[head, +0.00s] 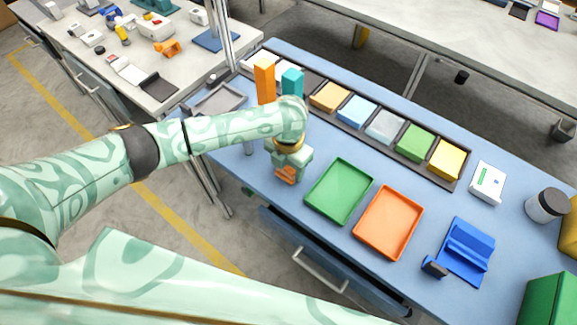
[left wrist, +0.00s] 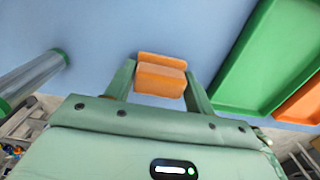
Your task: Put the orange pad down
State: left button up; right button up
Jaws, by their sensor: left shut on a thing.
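The orange pad (head: 286,175) is a small block in the jaws of my left gripper (head: 288,172), near the front edge of the blue table (head: 395,285). In the left wrist view the pad (left wrist: 161,76) sits between the two green fingers (left wrist: 160,85), with blue tabletop beyond it. I cannot tell whether the pad touches the table. My right gripper is not in view.
A green tray (head: 340,190) lies just right of my left gripper, and an orange tray (head: 388,222) beyond it. A dark rack (head: 455,180) of coloured blocks runs along the back. A blue stand (head: 465,250) is at the right. Bare tabletop surrounds the gripper.

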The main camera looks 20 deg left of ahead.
pick_arm(q)
jog(key=shift+r, duration=0.1)
jog(key=o, duration=0.9)
notch_tip(320, 180, up, 12)
jog(key=p, duration=0.4)
jog(key=shift+p, duration=0.35)
